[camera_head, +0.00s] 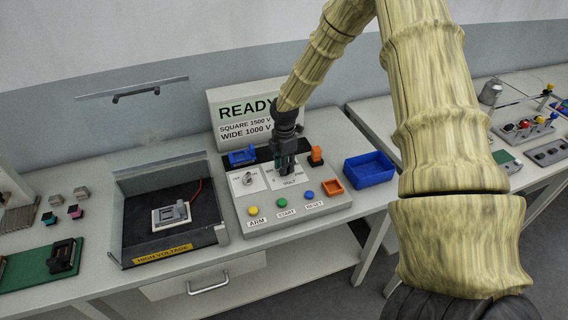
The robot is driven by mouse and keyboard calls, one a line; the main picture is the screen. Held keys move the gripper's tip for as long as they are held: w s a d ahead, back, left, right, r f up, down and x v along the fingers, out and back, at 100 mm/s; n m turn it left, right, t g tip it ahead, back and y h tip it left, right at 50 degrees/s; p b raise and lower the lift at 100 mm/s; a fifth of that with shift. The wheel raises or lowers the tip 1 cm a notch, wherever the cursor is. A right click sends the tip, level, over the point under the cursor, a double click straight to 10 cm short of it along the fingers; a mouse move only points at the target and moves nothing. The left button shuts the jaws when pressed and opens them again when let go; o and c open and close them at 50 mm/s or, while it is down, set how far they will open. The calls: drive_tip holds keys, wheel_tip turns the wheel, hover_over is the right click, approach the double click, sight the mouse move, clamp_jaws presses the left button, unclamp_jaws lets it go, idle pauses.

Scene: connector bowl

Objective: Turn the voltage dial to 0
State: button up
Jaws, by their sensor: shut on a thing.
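The control panel (240,209) is a light grey box on the table with a sign (240,112) reading "READY", "SQUARE 1500 V" and "WIDE 1000 V". My gripper (286,172) points down over the panel's right dial plate, labelled with small text that seems to read "VOLTS". It is shut on the voltage dial, which is mostly hidden behind the fingers, so its setting cannot be read. A second knob (247,179) sits on the white plate to the left. Yellow, green and blue buttons marked ARM, START and RESET line the front.
A blue bin (369,169) stands right of the panel. An open high-voltage test box (128,213) with a grey fixture is at left. Blue (242,157) and orange (316,155) parts are on the panel's back. Connectors and a green board lie far left.

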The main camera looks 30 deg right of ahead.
drive_tip(key=n, duration=0.1)
drive_tip(key=n+p, duration=0.1)
drive_tip(key=n, duration=0.1)
drive_tip(key=shift+w+r+n, duration=0.15)
drive_tip(key=shift+n, duration=0.15)
drive_tip(key=shift+n+p, duration=0.4)
drive_tip(key=shift+n, duration=1.4)
drive_tip(key=o, duration=1)
drive_tip(key=shift+o, duration=0.2)
wheel_tip(320, 180, up, 12)
drive_tip(key=shift+f, duration=0.2)
